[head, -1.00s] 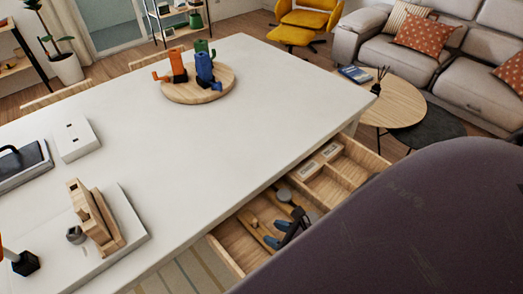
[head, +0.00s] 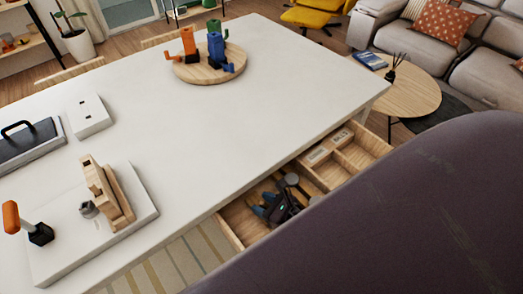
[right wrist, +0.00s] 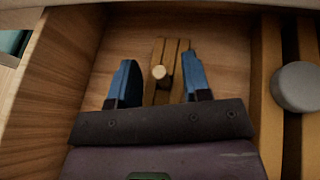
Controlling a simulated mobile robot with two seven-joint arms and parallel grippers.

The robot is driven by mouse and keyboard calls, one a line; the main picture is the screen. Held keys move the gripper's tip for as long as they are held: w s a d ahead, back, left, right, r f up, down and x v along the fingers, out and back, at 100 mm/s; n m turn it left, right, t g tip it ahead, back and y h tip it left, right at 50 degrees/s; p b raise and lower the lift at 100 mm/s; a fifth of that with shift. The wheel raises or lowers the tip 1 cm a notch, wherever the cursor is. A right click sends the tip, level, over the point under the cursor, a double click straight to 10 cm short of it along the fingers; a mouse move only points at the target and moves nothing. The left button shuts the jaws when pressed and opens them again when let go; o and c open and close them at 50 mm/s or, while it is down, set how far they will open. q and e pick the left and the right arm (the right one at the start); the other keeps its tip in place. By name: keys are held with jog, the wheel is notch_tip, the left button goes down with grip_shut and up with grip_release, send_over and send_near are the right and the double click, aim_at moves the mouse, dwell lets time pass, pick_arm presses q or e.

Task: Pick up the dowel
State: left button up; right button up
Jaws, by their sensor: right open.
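In the right wrist view, a pale round wooden end (right wrist: 158,72), which looks like the dowel seen end-on, shows between my right gripper's fingers. Narrow wooden pieces (right wrist: 177,50) lie around it; whether they belong to it I cannot tell. It sits inside the open wooden drawer (right wrist: 215,40). My right gripper (right wrist: 158,62) is open, with one blue fingertip on each side and a visible gap around the wood. In the head view the right gripper (head: 263,204) is down in the drawer and hides most of the dowel's area. My left gripper is not in view.
The drawer's wooden dividers and a grey round object (right wrist: 298,86) are right of the gripper. The white tabletop (head: 240,120) edge overhangs the drawer. On it are a round wooden board (head: 187,71), a white slab (head: 65,255) with wooden blocks, and a black-handled case (head: 25,143).

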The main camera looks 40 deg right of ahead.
grip_shut()
jog(key=shift+r, duration=0.1)
dwell(0.3)
